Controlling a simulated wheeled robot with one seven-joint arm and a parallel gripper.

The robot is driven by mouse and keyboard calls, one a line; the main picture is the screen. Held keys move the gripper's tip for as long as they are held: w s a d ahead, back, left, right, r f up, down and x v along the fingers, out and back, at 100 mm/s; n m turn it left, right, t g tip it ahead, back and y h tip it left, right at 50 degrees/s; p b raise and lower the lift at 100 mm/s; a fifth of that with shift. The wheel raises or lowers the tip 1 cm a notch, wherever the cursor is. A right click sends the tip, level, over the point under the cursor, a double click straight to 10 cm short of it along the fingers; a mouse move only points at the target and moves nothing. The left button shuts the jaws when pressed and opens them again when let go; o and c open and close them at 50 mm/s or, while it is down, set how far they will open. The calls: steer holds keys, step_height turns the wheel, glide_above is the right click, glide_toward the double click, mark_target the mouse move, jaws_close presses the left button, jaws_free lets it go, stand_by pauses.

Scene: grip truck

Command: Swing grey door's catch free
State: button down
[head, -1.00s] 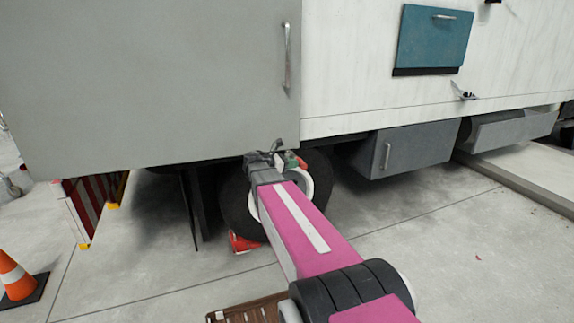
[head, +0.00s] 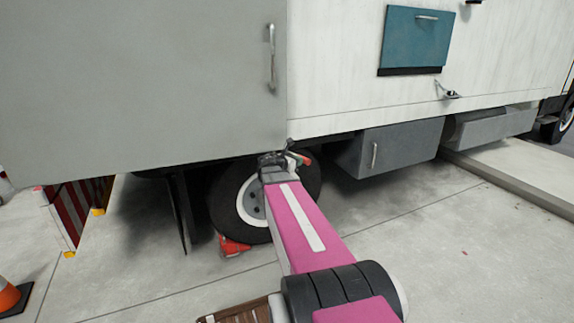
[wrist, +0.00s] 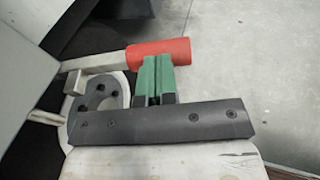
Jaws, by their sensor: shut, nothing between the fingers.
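The large grey door (head: 150,85) fills the upper left of the head view and looks shut. Its catch, a pale metal bar with a red grip (wrist: 160,54), crosses the upper part of the wrist view. The red grip also shows in the head view (head: 307,160), just below and right of the door's lower right corner. My gripper (wrist: 157,62) has its green fingers together, with nothing between them. The fingertips overlap the red grip's lower edge in the wrist view; I cannot tell whether they touch it. My gripper hides most of the catch in the head view.
A wheel (head: 242,208) with a red chock (head: 232,246) is behind and below my gripper. A grey underbody box (head: 395,152) hangs to the right. A traffic cone (head: 8,296) stands at lower left. The concrete floor at right is clear.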

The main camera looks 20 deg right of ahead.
steer(key=w+d+n+t+y, duration=0.1)
steer(key=w+d+n+t, duration=0.1)
steer(key=w+d, duration=0.2)
steer(key=w+d+n+t+y, duration=0.1)
steer(key=w+d+n+t, duration=0.1)
steer(key=d, duration=0.7)
steer(key=shift+w+d+t+y, duration=0.2)
steer(key=shift+w+t+y, duration=0.15)
steer(key=shift+w, duration=0.5)
steer(key=shift+w+d+r, duration=0.15)
steer(key=shift+w+d, duration=0.05)
steer(key=shift+w, duration=0.05)
steer(key=s+d+v, duration=0.2)
steer(key=v, duration=1.3)
steer(key=shift+s+a+f, duration=0.15)
steer(key=shift+s+f, duration=0.05)
steer(key=shift+s, duration=0.25)
